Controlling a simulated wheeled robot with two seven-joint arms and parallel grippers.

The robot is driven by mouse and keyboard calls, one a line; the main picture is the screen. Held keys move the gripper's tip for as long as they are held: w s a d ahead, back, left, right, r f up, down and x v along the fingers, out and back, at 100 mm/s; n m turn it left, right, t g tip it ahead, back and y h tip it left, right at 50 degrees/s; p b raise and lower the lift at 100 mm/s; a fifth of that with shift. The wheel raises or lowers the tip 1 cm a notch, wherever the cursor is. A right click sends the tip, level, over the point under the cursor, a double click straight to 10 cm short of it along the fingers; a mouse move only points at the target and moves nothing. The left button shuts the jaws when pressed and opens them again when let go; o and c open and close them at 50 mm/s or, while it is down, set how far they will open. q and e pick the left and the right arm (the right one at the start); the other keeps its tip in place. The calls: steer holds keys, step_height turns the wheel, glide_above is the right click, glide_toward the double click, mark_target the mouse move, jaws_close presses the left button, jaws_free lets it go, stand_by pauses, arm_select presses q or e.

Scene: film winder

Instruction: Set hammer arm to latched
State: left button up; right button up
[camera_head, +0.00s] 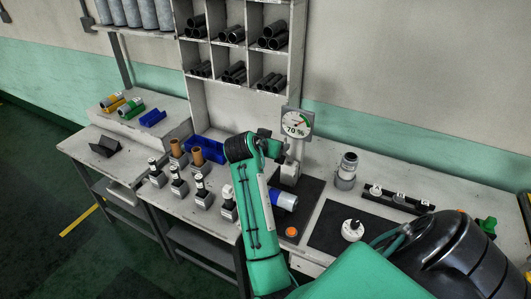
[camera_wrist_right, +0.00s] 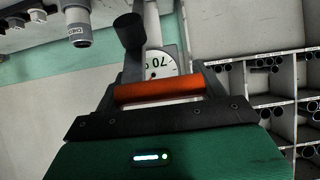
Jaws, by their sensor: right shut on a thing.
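The gauge stand with a white dial (camera_head: 297,122) reading 70 % rises from the bench on a pale post (camera_head: 292,165). My right gripper (camera_head: 272,147) is at the upper left of this post, just below and left of the dial, with its wrist hiding part of the stand. In the right wrist view the dial (camera_wrist_right: 158,62) shows upside down behind the jaws. A dark part with a round end (camera_wrist_right: 128,30), likely the hammer arm, lies at the jaws, which are shut on it. Its contact and latch are hidden. My left gripper is out of view.
An orange button (camera_head: 291,231) and a blue-and-silver cylinder (camera_head: 285,200) are by the stand's base. A grey canister (camera_head: 346,171) and a black rack (camera_head: 398,198) stand to the right. Shelves (camera_head: 232,55) rise behind.

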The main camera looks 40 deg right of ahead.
steer(key=d+r, duration=0.1)
steer(key=w+d+r, duration=0.1)
steer(key=shift+d+p, duration=0.3)
steer(key=shift+w+d+r, duration=0.15)
steer(key=shift+d, duration=0.25)
steer(key=shift+w+d+r, duration=0.1)
steer(key=shift+w+d, duration=0.05)
steer(key=shift+d, duration=0.2)
steer(key=o, duration=1.1)
steer(key=shift+f, duration=0.1)
steer(key=o, duration=0.3)
steer(key=shift+w+d+f, duration=0.1)
steer(key=shift+d, duration=0.15)
steer(key=shift+a, duration=0.1)
